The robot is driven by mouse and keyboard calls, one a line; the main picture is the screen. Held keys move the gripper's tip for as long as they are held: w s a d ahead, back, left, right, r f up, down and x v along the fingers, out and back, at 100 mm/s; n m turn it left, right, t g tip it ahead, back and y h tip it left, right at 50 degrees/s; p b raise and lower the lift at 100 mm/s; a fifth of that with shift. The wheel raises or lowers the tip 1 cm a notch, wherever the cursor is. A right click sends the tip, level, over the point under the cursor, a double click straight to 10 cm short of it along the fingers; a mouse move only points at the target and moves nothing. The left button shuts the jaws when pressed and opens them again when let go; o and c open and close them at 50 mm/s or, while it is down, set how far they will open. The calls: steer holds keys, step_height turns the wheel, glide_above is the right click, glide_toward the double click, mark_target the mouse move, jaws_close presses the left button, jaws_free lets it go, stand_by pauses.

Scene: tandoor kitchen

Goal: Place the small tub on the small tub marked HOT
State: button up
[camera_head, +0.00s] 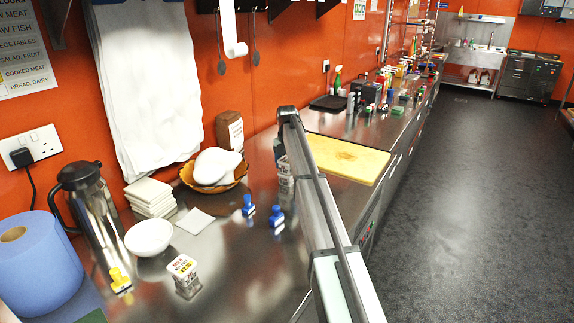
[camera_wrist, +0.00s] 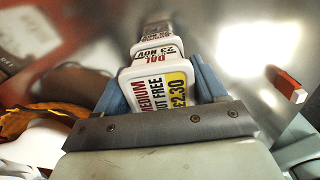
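A small white tub (camera_wrist: 157,92) is between the blue fingers of my gripper (camera_wrist: 160,78), which touch it on both sides. Its label reads MEDIUM, NUT FREE, £2.30. Just beyond it are more white surfaces (camera_wrist: 156,40) with 23 NOV; whether they are another tub or a reflection I cannot tell. Another small tub (camera_head: 183,268) with a yellow-and-white lid label stands on the counter at front left. I cannot read HOT on any tub.
Two blue stampers (camera_head: 276,217) stand left of my arm, and a yellow one (camera_head: 120,280) stands at front left. A white bowl (camera_head: 149,238), steel jug (camera_head: 93,200), basket (camera_head: 214,181) and chopping board (camera_head: 345,158) are around. Bare steel counter (camera_head: 235,265) lies between.

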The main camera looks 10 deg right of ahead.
steer(key=o, duration=0.4)
steer(key=shift+o, duration=0.2)
step_height(320, 180, up, 11)
steer(key=shift+f, duration=0.1)
steer(key=shift+r, duration=0.8)
steer(key=shift+o, duration=0.4)
